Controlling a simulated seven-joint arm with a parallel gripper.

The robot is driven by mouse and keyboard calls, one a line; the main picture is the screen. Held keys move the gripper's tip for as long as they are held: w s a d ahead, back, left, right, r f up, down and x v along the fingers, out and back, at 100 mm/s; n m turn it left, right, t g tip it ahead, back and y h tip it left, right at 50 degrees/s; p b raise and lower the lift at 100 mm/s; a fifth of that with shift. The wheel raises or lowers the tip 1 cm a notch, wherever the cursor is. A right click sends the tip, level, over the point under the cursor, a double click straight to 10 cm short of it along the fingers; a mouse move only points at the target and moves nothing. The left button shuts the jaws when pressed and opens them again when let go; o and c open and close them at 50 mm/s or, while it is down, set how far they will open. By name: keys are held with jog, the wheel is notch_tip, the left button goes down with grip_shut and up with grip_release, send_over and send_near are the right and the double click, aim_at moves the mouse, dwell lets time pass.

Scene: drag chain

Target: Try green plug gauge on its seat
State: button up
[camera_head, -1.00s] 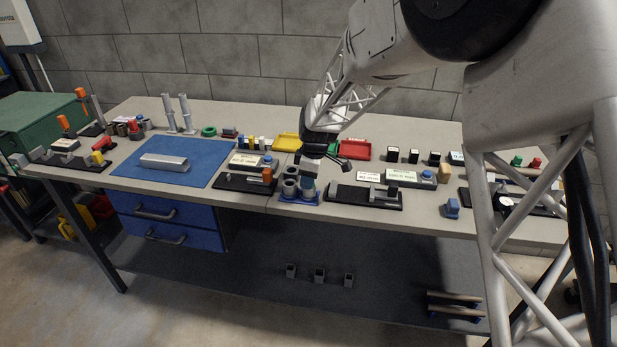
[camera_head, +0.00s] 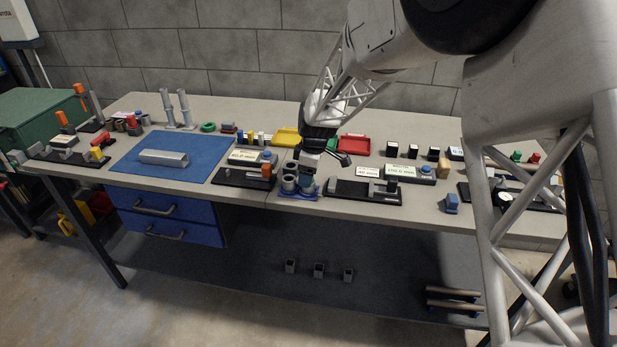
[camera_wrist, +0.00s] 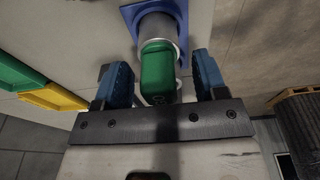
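The green plug gauge (camera_wrist: 158,72) shows in the wrist view, lying between my two blue fingertips. Beyond its green grip is a grey cylinder (camera_wrist: 155,27) on a blue base (camera_wrist: 181,14). I cannot tell how deep the gauge sits in it. My gripper (camera_wrist: 161,72) is open around the green grip. A gap shows on the right side and a narrower one on the left. In the head view my gripper (camera_head: 308,180) points down over the blue base (camera_head: 290,196) at the bench's front edge, hiding the gauge. Grey rings (camera_head: 289,184) stand beside it.
Yellow (camera_head: 286,137) and red (camera_head: 355,145) trays lie behind my gripper. A blue mat (camera_head: 190,150) holds a grey channel piece (camera_head: 163,158). A small blue block (camera_head: 451,204) stands to the right.

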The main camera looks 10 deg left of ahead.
jog(key=shift+d+r, duration=0.2)
jog(key=shift+r, duration=1.1)
jog(key=shift+d+r, duration=0.2)
jog(key=shift+r, duration=1.05)
jog(key=shift+d+r, duration=0.2)
jog(key=shift+r, duration=1.1)
